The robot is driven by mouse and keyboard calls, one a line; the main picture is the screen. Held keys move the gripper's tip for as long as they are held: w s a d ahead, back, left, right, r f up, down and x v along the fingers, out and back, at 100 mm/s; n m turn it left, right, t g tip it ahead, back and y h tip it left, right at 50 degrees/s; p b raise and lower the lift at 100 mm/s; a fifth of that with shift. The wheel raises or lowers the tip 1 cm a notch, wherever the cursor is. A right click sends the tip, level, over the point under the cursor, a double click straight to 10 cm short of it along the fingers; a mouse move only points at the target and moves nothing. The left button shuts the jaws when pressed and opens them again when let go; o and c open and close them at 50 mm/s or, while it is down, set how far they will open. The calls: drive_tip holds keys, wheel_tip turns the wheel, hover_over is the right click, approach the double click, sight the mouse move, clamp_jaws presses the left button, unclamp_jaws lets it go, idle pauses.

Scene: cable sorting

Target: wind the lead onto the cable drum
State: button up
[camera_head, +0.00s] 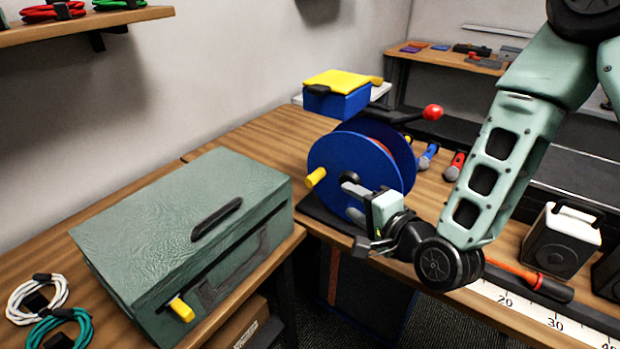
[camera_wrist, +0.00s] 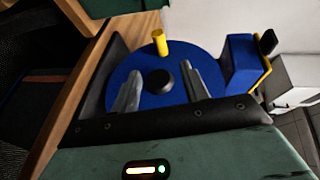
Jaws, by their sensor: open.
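The cable drum (camera_head: 335,150) is a blue reel on a dark base at the table's front edge. Its yellow crank handle (camera_head: 315,178) sticks out at the left of the front disc; the handle also shows in the wrist view (camera_wrist: 159,42), above the black hub. A little red lead (camera_head: 381,147) shows between the discs. Its loose end cannot be made out. My gripper (camera_head: 356,215) is in front of the drum, to the right of and below the handle. In the wrist view its fingers (camera_wrist: 170,90) are apart and empty, with the hub seen between them.
A green case (camera_head: 180,225) stands left of the drum. A blue and yellow box (camera_head: 337,95) is behind it, and a red-knobbed lever (camera_head: 432,112) rises beside it. A black and white speaker (camera_head: 562,240) and a screwdriver (camera_head: 530,278) are on the right.

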drive_tip(key=b+x, duration=0.2)
drive_tip(key=b, duration=0.5)
drive_tip(key=shift+w+a+f, duration=0.1)
drive_tip(key=shift+w+f, duration=0.05)
drive_tip(key=shift+f, duration=0.1)
drive_tip(key=shift+b, duration=0.6)
drive_tip(key=p+x, duration=0.1)
drive_tip(key=x, duration=1.3)
drive_tip(key=shift+w+a+r+p, duration=0.15)
drive_tip(key=shift+w+a+p, duration=0.05)
drive_tip(key=shift+w+p, duration=0.1)
drive_tip(key=shift+c, duration=0.4)
clamp_jaws()
